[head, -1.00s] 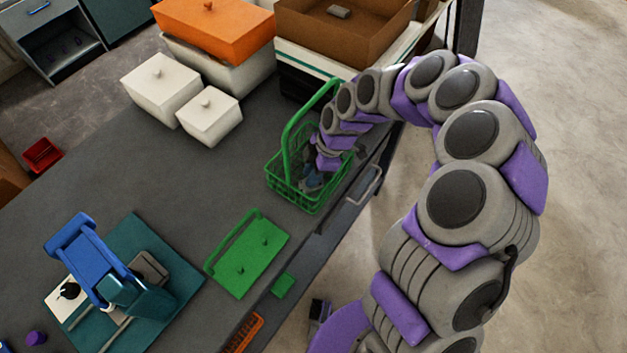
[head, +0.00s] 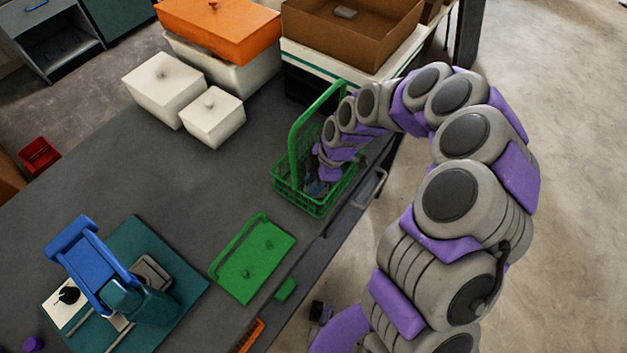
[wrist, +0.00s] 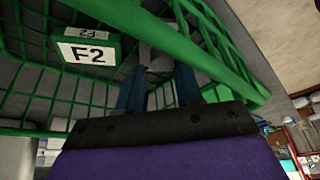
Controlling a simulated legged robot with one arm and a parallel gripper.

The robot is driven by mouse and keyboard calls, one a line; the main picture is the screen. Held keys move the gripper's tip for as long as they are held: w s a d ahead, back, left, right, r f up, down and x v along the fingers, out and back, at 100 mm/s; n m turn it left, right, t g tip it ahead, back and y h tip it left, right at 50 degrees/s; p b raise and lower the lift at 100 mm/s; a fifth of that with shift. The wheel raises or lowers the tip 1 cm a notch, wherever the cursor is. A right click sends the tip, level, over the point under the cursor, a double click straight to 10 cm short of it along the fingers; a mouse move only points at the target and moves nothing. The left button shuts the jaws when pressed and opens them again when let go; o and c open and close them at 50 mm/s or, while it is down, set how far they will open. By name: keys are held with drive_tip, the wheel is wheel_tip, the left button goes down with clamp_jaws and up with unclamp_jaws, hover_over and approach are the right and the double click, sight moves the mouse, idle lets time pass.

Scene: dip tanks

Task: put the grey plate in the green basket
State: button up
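The green basket (head: 318,203) is a wire basket with a tall hoop handle at the right edge of the dark bench, in the head view. My gripper (head: 316,187) reaches down inside it, partly hidden by the basket's wires and my arm. In the wrist view my gripper (wrist: 158,88) shows two blue fingers apart, with green basket wires (wrist: 60,90) around them. A pale grey piece (wrist: 157,60) shows between the fingers. I cannot tell whether it is the grey plate or whether the fingers grip it.
White lidded boxes (head: 213,118), an orange-lidded box (head: 217,32) and a brown tray (head: 350,55) stand behind. A blue device on a teal board (head: 160,250) is at the lower left. The middle of the bench is clear.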

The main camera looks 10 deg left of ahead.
drive_tip(key=shift+d+r, duration=0.3)
drive_tip(key=shift+d, duration=0.6)
drive_tip(key=s+d+r+m+p, duration=0.1)
drive_tip(key=d+r+m, duration=0.15)
drive_tip(key=r, duration=0.65)
drive_tip(key=s+d+r+m+p, duration=0.1)
drive_tip(key=d+r, duration=0.2)
drive_tip(key=r, duration=0.5)
drive_tip(key=s+d+r+m+h, duration=0.2)
drive_tip(key=s+d+r+m, duration=0.1)
drive_tip(key=s+d+m, duration=0.6)
drive_tip(key=s+d+r+m+h, duration=0.1)
drive_tip(key=s+d+r+m, duration=0.2)
drive_tip(key=s+d+m, duration=0.6)
drive_tip(key=s+m, duration=0.1)
drive_tip(key=s, duration=0.5)
drive_tip(key=shift+d+r+m+h, duration=0.35)
drive_tip(key=shift+r+h, duration=0.05)
